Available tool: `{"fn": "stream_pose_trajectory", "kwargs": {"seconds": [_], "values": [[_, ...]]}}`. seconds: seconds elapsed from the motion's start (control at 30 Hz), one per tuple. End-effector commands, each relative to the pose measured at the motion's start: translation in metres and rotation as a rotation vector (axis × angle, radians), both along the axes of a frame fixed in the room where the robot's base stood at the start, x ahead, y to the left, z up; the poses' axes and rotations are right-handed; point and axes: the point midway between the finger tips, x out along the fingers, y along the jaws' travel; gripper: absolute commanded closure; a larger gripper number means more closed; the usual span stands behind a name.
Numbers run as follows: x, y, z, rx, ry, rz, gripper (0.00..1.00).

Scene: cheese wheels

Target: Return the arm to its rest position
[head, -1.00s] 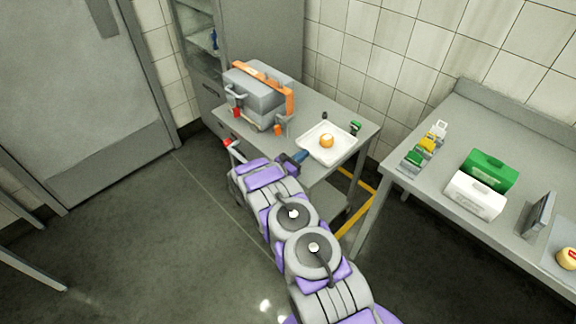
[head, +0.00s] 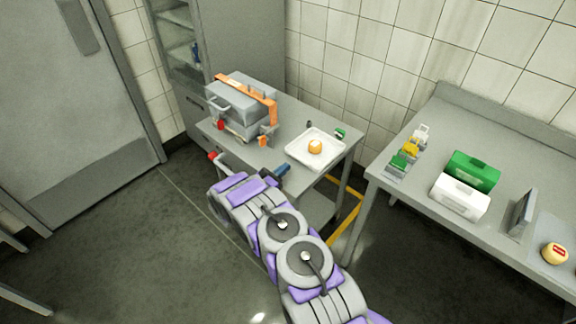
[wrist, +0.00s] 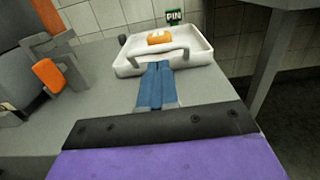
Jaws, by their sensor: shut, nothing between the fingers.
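My arm, in purple and grey, reaches from the bottom of the head view toward the small steel table (head: 232,147). The tray (head: 296,152) and the cheese (head: 315,146) also show in the head view, beyond the gripper.
A grey machine with an orange band (head: 236,104) stands on the small table's left. A green PIN block (wrist: 174,16) is behind the tray. A longer counter (head: 400,190) at right bears green and white boxes, a dark stand and a cheese wheel (head: 555,253).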

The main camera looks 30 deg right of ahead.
Motion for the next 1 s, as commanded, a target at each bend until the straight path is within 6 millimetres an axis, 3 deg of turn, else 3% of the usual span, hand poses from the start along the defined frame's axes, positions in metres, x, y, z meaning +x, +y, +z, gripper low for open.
{"fn": "stream_pose_trajectory", "kwargs": {"seconds": [0.2,0.43,0.83,1.0], "values": [[-0.017,0.047,0.002,-0.002,0.002,0.003,1.00],[-0.028,0.078,0.000,0.000,0.002,0.002,1.00],[-0.032,0.085,0.003,0.001,-0.004,-0.007,1.00],[-0.039,0.070,0.036,0.017,-0.045,-0.073,1.00]]}}
